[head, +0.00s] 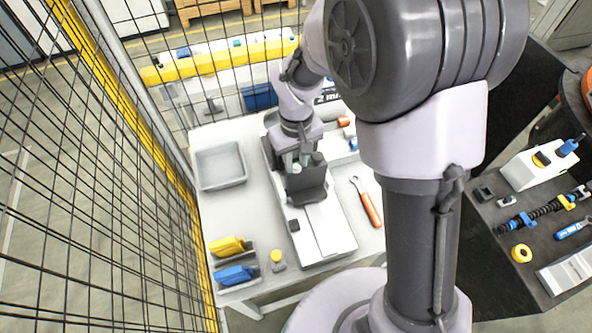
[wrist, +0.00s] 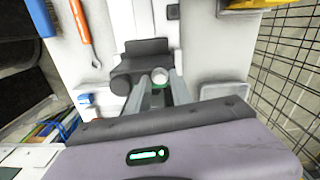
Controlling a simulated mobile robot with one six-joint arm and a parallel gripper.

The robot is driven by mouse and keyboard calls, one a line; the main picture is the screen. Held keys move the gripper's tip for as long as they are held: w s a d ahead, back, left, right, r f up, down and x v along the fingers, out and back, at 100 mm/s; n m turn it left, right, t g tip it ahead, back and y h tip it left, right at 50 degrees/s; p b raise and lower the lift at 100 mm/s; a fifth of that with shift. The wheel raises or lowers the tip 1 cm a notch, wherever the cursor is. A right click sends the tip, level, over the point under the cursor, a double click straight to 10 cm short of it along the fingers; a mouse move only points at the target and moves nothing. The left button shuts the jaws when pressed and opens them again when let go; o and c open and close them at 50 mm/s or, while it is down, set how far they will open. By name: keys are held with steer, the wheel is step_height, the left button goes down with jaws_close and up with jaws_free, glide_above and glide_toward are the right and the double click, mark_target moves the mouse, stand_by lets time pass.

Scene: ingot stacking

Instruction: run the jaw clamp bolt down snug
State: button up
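The jaw clamp (head: 308,190) is a dark block on a long pale base on the white table. It also shows in the wrist view as a dark grey body (wrist: 146,52). My gripper (head: 299,160) points down at the clamp. In the wrist view its two fingers (wrist: 162,84) flank a small round pale piece with green below it (wrist: 159,76), which may be the bolt head. Whether the fingers press on it or only stand around it, I cannot tell. The bolt's shaft is hidden.
A wrench with an orange handle (head: 366,203) lies right of the clamp. A grey tray (head: 219,166) is at the left; yellow (head: 229,246) and blue (head: 235,275) bins are at the front left. A mesh fence (head: 90,150) runs along the left. A dark bench (head: 497,240) stands right.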

jaws_close()
steer(key=shift+f+m+b, duration=0.15)
steer(key=shift+m+b, duration=0.2)
steer(key=shift+m, duration=0.85)
jaws_free()
steer(key=shift+r, duration=0.2)
step_height(320, 180, up, 5)
steer(key=p, duration=0.4)
